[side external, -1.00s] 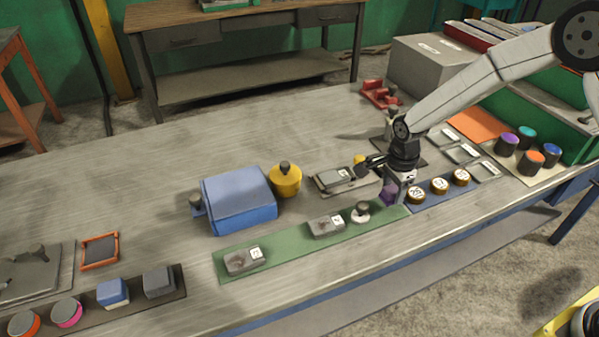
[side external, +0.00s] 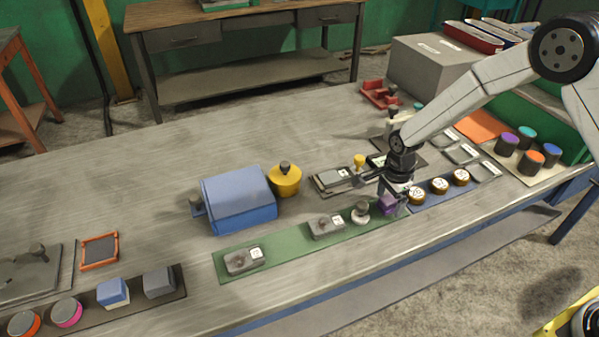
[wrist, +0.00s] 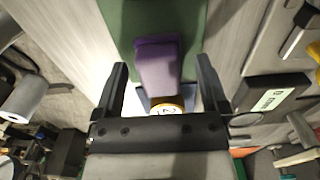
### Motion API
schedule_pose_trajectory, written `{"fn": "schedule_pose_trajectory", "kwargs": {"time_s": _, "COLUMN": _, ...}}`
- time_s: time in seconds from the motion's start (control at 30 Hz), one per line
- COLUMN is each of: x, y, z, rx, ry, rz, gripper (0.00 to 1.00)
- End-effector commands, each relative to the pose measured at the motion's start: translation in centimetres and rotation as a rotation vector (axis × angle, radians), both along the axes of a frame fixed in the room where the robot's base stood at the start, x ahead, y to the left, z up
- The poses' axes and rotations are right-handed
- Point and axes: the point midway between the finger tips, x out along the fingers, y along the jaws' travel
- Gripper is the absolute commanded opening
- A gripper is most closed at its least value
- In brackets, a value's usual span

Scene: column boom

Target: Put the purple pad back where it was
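The purple pad (side external: 388,205) is at the right end of the green strip (side external: 290,245), beside a round-knobbed stamp (side external: 361,211). My gripper (side external: 398,192) is just above and around it. In the wrist view the purple pad (wrist: 158,62) lies between the two fingers of my gripper (wrist: 163,85), over the green strip (wrist: 190,20). A gap shows on each side of the pad, so the fingers are open and apart from it. Whether the pad's underside rests fully on the strip is hidden.
Two grey blocks with white labels (side external: 326,226) (side external: 244,260) sit on the green strip. Gold-rimmed round tins (side external: 439,186) stand close to the right. A grey tray (side external: 335,180) lies behind. A blue box (side external: 238,199) and yellow pot (side external: 285,179) stand to the left.

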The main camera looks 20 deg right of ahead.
Motion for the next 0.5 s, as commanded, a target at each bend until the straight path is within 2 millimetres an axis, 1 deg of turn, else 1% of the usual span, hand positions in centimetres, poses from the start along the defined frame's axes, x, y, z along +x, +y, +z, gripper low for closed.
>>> {"fn": "schedule_pose_trajectory", "kwargs": {"time_s": 0.3, "x": 0.00, "y": 0.00, "z": 0.09, "rx": 0.000, "ry": 0.000, "rz": 0.000, "gripper": 0.93}}
{"fn": "schedule_pose_trajectory", "kwargs": {"time_s": 0.5, "x": 0.03, "y": 0.00, "z": 0.86, "rx": 0.000, "ry": -0.001, "rz": 0.000, "gripper": 0.93}}
